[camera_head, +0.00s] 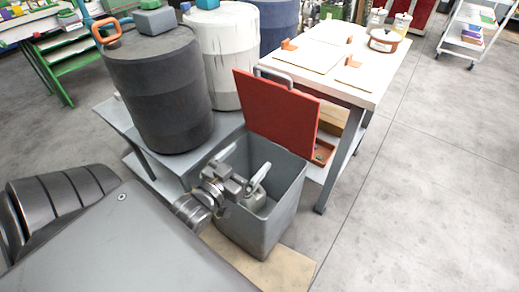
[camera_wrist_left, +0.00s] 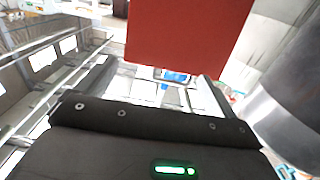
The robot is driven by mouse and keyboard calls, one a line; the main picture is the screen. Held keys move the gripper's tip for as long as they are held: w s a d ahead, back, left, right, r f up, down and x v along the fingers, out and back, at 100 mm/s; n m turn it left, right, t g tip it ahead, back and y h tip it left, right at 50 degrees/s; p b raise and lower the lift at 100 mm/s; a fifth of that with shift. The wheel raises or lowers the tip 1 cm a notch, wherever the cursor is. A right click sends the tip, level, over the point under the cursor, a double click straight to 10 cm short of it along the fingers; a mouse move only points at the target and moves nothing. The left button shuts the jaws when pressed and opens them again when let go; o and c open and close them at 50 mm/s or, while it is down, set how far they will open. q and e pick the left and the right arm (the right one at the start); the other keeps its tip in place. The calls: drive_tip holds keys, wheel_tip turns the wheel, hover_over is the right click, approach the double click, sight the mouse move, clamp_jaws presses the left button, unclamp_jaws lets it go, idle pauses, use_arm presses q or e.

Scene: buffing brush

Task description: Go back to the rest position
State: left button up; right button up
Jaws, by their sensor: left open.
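My left gripper (camera_head: 250,186) is at the mouth of a grey bin (camera_head: 262,232), with its arm coming in over the bin's left side. It is open; I see nothing held in it. The bin's red lid (camera_head: 276,112) stands raised at the back, and it also fills the top middle of the left wrist view (camera_wrist_left: 185,35). A pale grey shape beside the fingers inside the bin is too small to tell apart. No buffing brush can be made out. My right gripper is not in view.
A dark drum (camera_head: 158,95) and a white drum (camera_head: 219,60) stand on a grey low stand (camera_head: 135,128) behind the bin. A white-topped table (camera_head: 345,85) stands behind the lid. The floor (camera_head: 430,190) at the right is clear. A white cart (camera_head: 466,35) stands far right.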

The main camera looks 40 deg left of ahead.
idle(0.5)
